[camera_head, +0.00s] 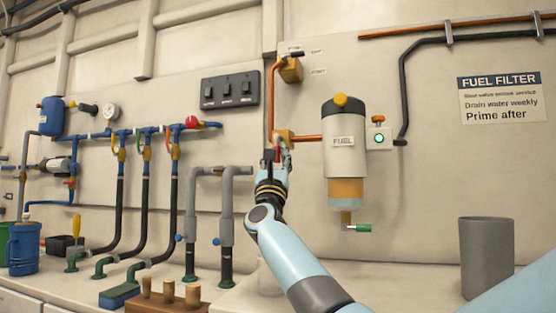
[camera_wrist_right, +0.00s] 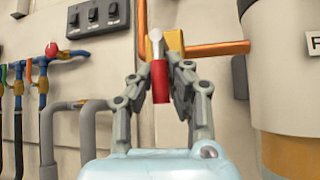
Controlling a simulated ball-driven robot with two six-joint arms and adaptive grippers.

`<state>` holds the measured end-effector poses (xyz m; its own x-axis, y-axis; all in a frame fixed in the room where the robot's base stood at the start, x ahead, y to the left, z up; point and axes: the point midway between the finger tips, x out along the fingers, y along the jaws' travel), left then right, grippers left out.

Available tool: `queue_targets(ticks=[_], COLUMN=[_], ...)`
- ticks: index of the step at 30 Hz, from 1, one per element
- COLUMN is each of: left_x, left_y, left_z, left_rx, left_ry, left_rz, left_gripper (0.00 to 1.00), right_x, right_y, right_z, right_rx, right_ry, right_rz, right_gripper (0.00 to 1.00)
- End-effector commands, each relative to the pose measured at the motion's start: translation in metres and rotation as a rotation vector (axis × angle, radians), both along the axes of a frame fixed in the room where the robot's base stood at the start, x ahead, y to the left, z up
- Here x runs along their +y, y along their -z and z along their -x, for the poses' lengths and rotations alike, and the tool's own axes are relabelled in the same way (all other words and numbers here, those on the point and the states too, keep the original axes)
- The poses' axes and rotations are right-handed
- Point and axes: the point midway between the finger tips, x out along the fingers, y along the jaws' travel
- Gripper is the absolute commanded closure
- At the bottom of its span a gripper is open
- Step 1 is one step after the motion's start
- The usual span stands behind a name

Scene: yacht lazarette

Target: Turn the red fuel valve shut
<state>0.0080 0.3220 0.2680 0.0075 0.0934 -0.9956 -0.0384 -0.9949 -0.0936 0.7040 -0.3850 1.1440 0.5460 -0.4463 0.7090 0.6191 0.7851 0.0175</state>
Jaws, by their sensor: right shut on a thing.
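The red fuel valve's handle (camera_wrist_right: 160,82) hangs straight down from a pale pivot in front of the brass valve body (camera_wrist_right: 173,42) in the right wrist view. In the head view only a bit of red shows (camera_head: 277,153) at the fingertips, below the brass valve body (camera_head: 284,135) on the copper pipe. My right gripper (camera_head: 283,156) is shut on the red handle, with one finger on each side of it in the wrist view (camera_wrist_right: 163,75). My left gripper is not in view.
The white and amber fuel filter (camera_head: 343,150) hangs just right of the valve. A grey bin (camera_head: 487,258) and a brown block with pegs (camera_head: 165,300) are on the counter.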

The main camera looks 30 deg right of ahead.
Motion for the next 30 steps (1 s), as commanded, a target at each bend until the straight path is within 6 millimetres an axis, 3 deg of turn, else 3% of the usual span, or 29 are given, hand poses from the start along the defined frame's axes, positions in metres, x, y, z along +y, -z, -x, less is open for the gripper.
queue_targets(ticks=[5,6,12,22,30], left_x=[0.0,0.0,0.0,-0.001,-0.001], left_y=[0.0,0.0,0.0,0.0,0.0], left_z=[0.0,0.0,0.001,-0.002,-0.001], left_rx=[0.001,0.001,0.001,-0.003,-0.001], left_ry=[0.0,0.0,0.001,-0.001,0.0], left_rz=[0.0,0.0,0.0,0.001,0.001], left_gripper=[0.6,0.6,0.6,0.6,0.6], right_x=[0.001,0.001,0.001,0.002,0.025], right_y=[0.002,0.002,0.001,0.005,0.042], right_z=[-0.001,-0.001,-0.001,0.002,0.03], right_rx=[0.006,0.006,0.003,0.003,0.007], right_ry=[-0.003,-0.003,-0.001,-0.001,-0.001], right_rz=[0.001,0.001,0.001,0.0,0.0], right_gripper=[1.0,0.86,0.61,0.61,0.61])
